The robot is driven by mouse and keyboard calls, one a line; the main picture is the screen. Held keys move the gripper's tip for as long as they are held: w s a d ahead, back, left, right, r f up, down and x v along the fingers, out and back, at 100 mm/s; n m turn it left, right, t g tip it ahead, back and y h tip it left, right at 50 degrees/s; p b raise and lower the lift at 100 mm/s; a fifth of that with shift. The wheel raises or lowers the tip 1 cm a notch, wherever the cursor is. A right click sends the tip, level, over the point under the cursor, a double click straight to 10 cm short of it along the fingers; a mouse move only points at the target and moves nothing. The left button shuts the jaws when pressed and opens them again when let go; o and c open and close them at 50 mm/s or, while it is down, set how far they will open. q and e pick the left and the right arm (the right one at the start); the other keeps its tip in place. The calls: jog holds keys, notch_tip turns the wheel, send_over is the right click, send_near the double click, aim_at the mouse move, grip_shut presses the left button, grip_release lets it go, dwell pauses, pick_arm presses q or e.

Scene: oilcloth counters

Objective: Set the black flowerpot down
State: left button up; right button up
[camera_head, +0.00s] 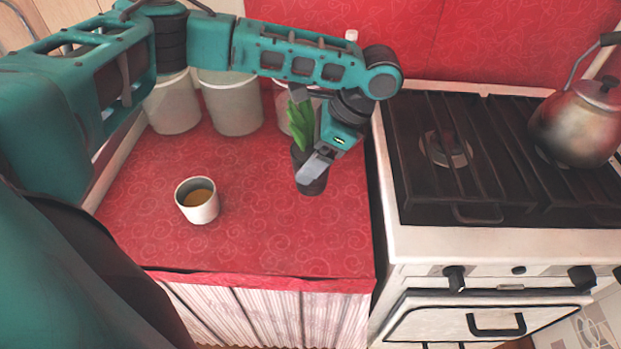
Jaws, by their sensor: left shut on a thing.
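A black flowerpot (312,186) with a green plant (298,122) is at the right part of the red counter (250,235). My left gripper (316,165) is shut on the flowerpot, and its fingers cover part of the pot. The pot looks upright and is at or just above the counter. I cannot tell whether its base touches the cloth. My right gripper is not in view.
A white cup (198,202) with brown contents stands on the counter at the left. Several pale canisters (232,105) line the back. A stove (440,222) with a kettle (578,125) adjoins on the right. The counter's front middle is clear.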

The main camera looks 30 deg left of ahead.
pick_arm(q)
notch_tip(320, 180, down, 6)
jog(key=shift+f+b, duration=0.1)
jog(key=shift+b, duration=0.3)
jog(key=o, duration=1.1)
jog(key=p+v, duration=0.1)
jog(key=v, duration=1.1)
jog(key=shift+s, duration=0.1)
